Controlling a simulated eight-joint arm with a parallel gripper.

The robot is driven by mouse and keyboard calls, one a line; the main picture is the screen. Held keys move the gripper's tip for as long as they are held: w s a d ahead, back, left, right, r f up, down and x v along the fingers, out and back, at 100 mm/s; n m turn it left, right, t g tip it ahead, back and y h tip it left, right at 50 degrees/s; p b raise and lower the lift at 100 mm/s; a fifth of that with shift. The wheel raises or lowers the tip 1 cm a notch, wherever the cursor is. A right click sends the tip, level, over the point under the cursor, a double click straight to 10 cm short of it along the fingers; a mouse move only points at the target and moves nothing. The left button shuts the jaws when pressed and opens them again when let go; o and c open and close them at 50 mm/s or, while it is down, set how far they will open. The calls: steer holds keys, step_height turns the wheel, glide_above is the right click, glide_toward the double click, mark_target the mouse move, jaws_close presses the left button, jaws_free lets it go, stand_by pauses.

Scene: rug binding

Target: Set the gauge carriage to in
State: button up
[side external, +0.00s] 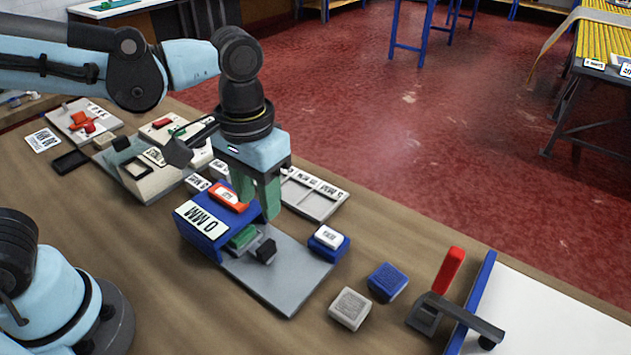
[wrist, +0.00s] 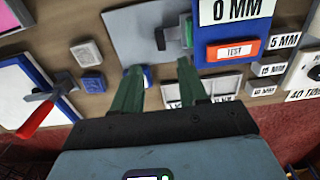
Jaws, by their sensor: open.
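A gauge unit has a grey base plate (side external: 275,275) and a blue housing (side external: 186,226) with a "0 MM" label and a red TEST piece (side external: 229,196). A small green block (side external: 243,237) with a black knob (side external: 265,251) sits on the plate against the housing and looks like the carriage. In the wrist view the knob (wrist: 160,40) and green block (wrist: 188,30) lie beyond my fingertips. My gripper (side external: 257,207) is open and empty on the housing's far side, its green fingers pointing down. It also shows in the wrist view (wrist: 160,66).
A blue block with a white top (side external: 328,238) stands beside the plate. A grey block (side external: 349,308), a blue block (side external: 387,281) and a red-handled lever (side external: 448,272) are at the right. A labelled tray (side external: 314,193) lies behind my gripper. Several fixtures crowd the left.

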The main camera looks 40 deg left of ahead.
mark_target(266, 245)
step_height(266, 245, down, 11)
steer(key=shift+r, duration=0.2)
stand_by(0.4)
jaws_close()
stand_by(0.3)
